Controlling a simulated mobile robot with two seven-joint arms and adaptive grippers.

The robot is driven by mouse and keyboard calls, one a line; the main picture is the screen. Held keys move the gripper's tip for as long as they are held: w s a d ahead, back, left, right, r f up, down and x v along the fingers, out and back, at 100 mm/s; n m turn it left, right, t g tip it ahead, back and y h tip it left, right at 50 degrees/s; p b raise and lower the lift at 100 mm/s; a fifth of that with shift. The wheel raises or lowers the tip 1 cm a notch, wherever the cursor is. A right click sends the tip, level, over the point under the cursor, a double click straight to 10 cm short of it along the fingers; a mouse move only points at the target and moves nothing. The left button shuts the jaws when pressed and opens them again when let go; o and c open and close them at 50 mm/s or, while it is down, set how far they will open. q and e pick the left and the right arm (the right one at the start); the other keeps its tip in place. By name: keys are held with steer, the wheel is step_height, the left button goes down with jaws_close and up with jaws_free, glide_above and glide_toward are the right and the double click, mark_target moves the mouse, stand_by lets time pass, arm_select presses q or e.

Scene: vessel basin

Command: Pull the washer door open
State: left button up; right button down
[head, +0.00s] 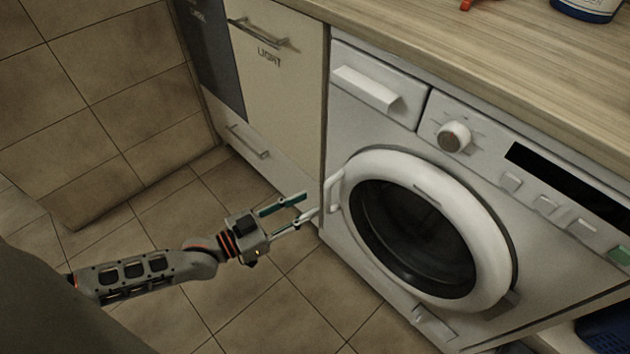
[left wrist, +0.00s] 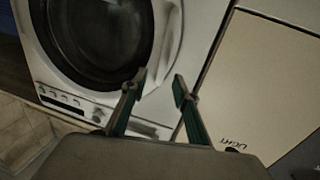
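The washer (head: 385,135) is white, with a round door (head: 480,205) that has a thick white ring and dark glass. The door looks shut. Its white handle (head: 335,190) is on the left side of the ring. My left gripper (head: 307,205) is open and empty, its fingertips just left of the handle. I cannot tell if a fingertip touches it. In the left wrist view the two green-sided fingers (left wrist: 160,80) are spread apart, with the door (left wrist: 100,40) beyond them. My right gripper is not in view.
A cream cabinet (head: 280,95) with metal handles stands left of the washer. A wooden countertop (head: 490,50) runs above both. A blue basket (head: 605,330) is at the lower right. The tiled floor (head: 190,215) before the cabinet is clear.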

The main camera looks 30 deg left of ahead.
mark_target(328, 192)
arm_select(q)
steer(key=shift+b+x, duration=0.75)
steer(key=shift+x, duration=3.15)
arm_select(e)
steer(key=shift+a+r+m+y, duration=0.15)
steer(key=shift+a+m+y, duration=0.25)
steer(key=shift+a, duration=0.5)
arm_select(q)
steer(key=shift+w+a+r, duration=0.1)
steer(key=shift+a, duration=0.05)
jaws_close()
